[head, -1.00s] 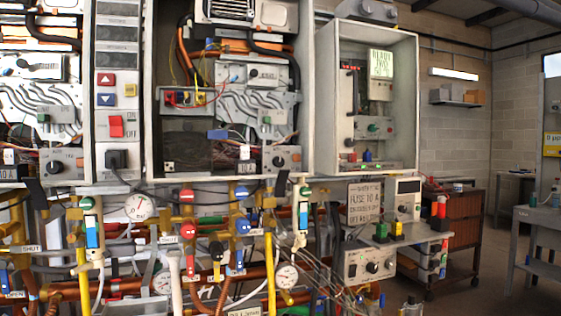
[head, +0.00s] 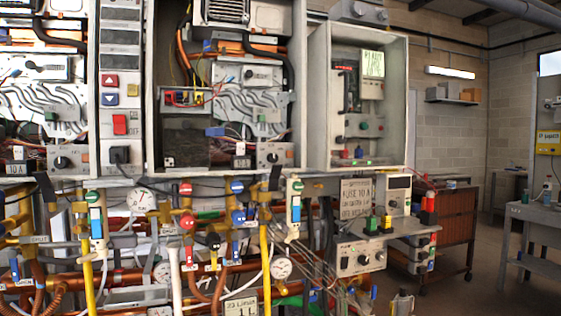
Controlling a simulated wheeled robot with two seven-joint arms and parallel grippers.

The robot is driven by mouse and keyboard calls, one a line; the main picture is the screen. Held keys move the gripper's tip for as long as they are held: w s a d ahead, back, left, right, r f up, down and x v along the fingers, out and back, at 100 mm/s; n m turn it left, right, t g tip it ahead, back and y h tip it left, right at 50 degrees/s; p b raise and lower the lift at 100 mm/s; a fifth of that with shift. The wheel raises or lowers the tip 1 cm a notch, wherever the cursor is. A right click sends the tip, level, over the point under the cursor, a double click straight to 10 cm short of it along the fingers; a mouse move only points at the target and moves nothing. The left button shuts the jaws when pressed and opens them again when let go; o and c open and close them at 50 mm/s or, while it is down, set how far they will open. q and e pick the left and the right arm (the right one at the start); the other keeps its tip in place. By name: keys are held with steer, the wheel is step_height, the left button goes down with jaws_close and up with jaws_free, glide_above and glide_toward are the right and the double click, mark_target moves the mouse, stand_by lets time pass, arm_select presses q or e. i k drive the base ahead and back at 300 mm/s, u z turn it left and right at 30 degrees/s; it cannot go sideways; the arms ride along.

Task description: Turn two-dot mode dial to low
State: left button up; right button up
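Two open heater units show dark round dials on grey control boxes at their bottom edges. One dial (head: 62,162) is on the left unit, and another dial (head: 272,157) is on the middle unit. The dot marks and dial settings are too small to read, so I cannot tell which is the two-dot mode dial. Neither of my grippers is in view.
Copper and yellow pipes, coloured valve handles and gauges (head: 141,202) crowd the space below the units. A grey control box (head: 360,256) with knobs juts out at lower right. A brown cart (head: 447,228) and a grey table (head: 535,238) stand further right, with open floor between.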

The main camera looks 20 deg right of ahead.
mark_target(272, 157)
steer(key=z, duration=0.45)
steer(key=i, duration=1)
steer(key=u, duration=0.9)
